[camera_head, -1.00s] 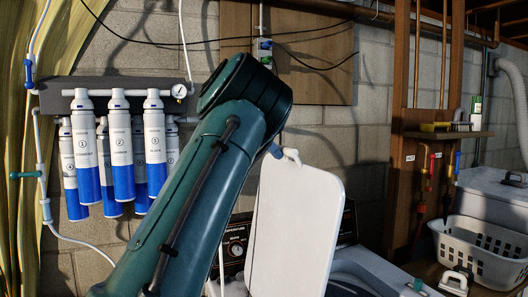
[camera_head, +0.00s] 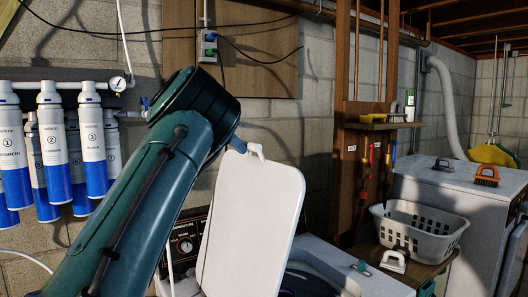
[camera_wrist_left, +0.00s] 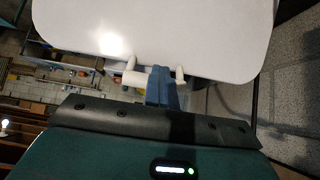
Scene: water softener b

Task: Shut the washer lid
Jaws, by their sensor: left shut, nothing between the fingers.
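The washer lid (camera_head: 252,222) is a white panel standing up, open, over the washer (camera_head: 330,268). A white handle (camera_head: 256,150) sits at its top edge. My left arm comes in from the left, and my left gripper (camera_head: 236,143) is at the lid's top edge, beside the handle, partly hidden by my arm. In the left wrist view the blue fingers (camera_wrist_left: 161,84) are closed together and empty, between two white prongs of the handle (camera_wrist_left: 133,78) and close to the lid (camera_wrist_left: 160,25). I cannot tell whether they touch. My right gripper is out of view.
The washer's control panel (camera_head: 184,243) stands behind the lid. Blue and white filter canisters (camera_head: 52,145) hang on the wall at left. A white laundry basket (camera_head: 420,228) and a white chest (camera_head: 455,195) stand at right.

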